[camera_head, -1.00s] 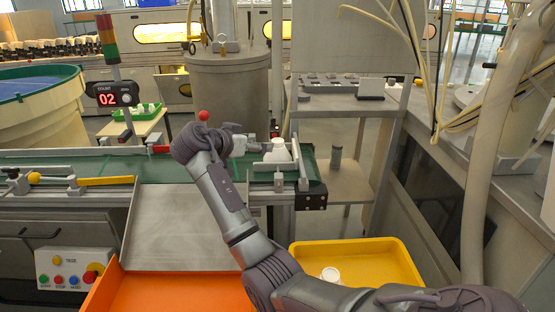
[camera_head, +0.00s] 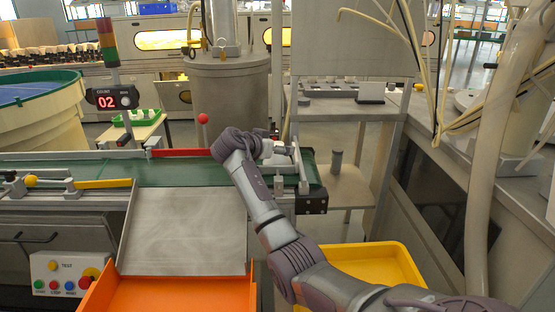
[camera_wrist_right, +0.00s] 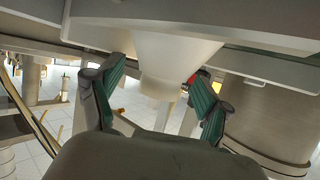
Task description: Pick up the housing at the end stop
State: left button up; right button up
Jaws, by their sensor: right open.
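The white housing (camera_wrist_right: 165,62) shows in the right wrist view as a pale cone that narrows to a short neck. My right gripper (camera_wrist_right: 157,97) is open, with one green-padded finger on each side of the neck. I see gaps between the pads and the neck. In the head view my right gripper (camera_head: 279,148) is at the right end of the green belt, by the metal end stop (camera_head: 301,168). There the gripper and wrist hide most of the housing. My left gripper is not in view.
The green conveyor belt (camera_head: 185,174) runs left from the end stop. A grey metal chute (camera_head: 185,225) slopes to an orange tray (camera_head: 165,294). A yellow bin (camera_head: 385,254) stands below my right arm. A red bar (camera_head: 180,152) lies along the belt's far side.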

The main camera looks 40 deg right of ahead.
jog(key=c, duration=1.3)
jog(key=shift+o, duration=0.2)
